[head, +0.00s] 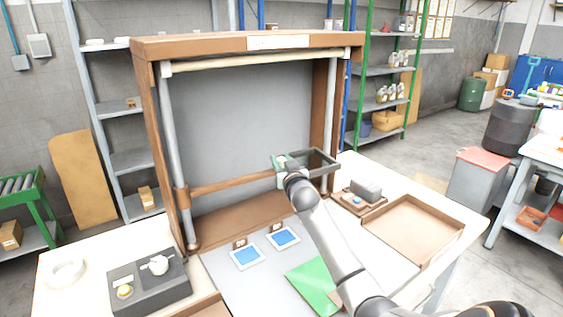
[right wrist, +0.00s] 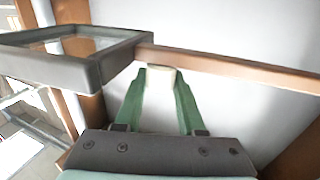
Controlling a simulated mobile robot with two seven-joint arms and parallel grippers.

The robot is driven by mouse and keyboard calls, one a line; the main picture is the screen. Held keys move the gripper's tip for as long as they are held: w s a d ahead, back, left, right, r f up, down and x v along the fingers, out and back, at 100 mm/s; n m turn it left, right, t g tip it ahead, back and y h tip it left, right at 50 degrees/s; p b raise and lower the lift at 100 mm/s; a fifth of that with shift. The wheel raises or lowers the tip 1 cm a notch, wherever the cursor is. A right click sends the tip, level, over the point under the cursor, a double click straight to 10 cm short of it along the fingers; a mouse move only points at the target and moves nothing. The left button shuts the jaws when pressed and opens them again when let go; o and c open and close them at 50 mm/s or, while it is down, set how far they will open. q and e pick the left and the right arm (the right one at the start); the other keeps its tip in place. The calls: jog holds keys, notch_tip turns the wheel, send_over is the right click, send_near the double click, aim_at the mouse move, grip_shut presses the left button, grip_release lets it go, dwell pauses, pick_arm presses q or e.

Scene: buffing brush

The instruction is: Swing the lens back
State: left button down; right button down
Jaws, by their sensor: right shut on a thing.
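The lens (head: 322,170) is a dark rectangular frame at the right end of a horizontal wooden arm (head: 232,183), inside the tall wooden frame. In the right wrist view the lens frame (right wrist: 92,72) is at upper left, and the wooden arm (right wrist: 235,66) runs off to the right. My right gripper (head: 281,163) is at the lens's left side. In the wrist view its green fingers (right wrist: 160,88) are shut on a small pale tab (right wrist: 161,77) below the wooden arm, near the lens. My left gripper is not in view.
Two blue-faced plates (head: 247,257) and a green sheet (head: 312,287) lie below. At right are a block on a small board (head: 367,188) and an empty brown tray (head: 412,229). The wooden frame's posts flank the arm.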

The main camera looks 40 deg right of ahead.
jog(key=w, duration=0.1)
jog(key=w+n+y, duration=0.1)
jog(key=shift+w+d+r+t+y+p, duration=0.2)
jog(key=shift+w+d+t+y+p, duration=0.1)
jog(key=shift+w+d+t+p, duration=0.1)
jog(key=shift+r, duration=0.2)
jog(key=c, duration=0.8)
grip_release()
jog(key=shift+w+f, duration=0.1)
jog(key=shift+w, duration=0.05)
jog(key=shift+o, duration=1.4)
jog(key=shift+w+f, duration=0.15)
jog(key=shift+f, duration=0.05)
jog(key=shift+f, duration=0.1)
jog(key=v, duration=1.2)
jog(key=shift+s+a+b, duration=0.1)
jog(key=shift+s+b, duration=0.25)
jog(key=shift+s, duration=0.05)
